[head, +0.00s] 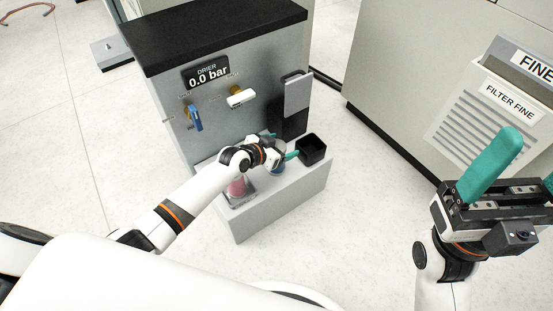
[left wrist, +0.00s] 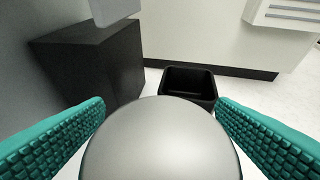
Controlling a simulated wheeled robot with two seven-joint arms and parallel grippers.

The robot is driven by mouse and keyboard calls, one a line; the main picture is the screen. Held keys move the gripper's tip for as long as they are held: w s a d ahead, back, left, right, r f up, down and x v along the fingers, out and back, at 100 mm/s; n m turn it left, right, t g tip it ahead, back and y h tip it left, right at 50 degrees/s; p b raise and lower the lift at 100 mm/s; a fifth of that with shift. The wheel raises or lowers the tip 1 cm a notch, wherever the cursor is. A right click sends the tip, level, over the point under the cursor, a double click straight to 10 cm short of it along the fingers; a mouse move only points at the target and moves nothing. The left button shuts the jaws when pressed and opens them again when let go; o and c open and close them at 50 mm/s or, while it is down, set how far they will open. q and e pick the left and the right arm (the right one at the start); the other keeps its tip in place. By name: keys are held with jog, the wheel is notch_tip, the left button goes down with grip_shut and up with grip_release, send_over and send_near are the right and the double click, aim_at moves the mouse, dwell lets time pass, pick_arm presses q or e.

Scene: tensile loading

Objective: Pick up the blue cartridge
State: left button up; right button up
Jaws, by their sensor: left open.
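The blue cartridge (head: 278,170) stands on the grey ledge of the drier, mostly hidden under my left gripper. My left gripper (head: 282,147) is over it with its fingers apart. In the left wrist view, a smooth grey rounded top (left wrist: 160,145), which seems to be the cartridge's, fills the space between the two teal fingers. I see a gap at its upper sides; contact lower down cannot be told. My right gripper (head: 522,176) is raised at the right edge, its teal fingers apart and nothing seen between them.
A pink-red cartridge (head: 237,188) stands on the ledge left of the blue one. A black open bin (head: 312,158) is at the ledge's right end, also in the left wrist view (left wrist: 188,82). The drier cabinet (head: 222,125) rises behind. A filter cabinet (head: 420,85) stands right.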

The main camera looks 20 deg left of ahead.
pick_arm(q)
jog(key=shift+c, duration=0.6)
jog(key=c, duration=1.2)
jog(key=shift+r, duration=0.15)
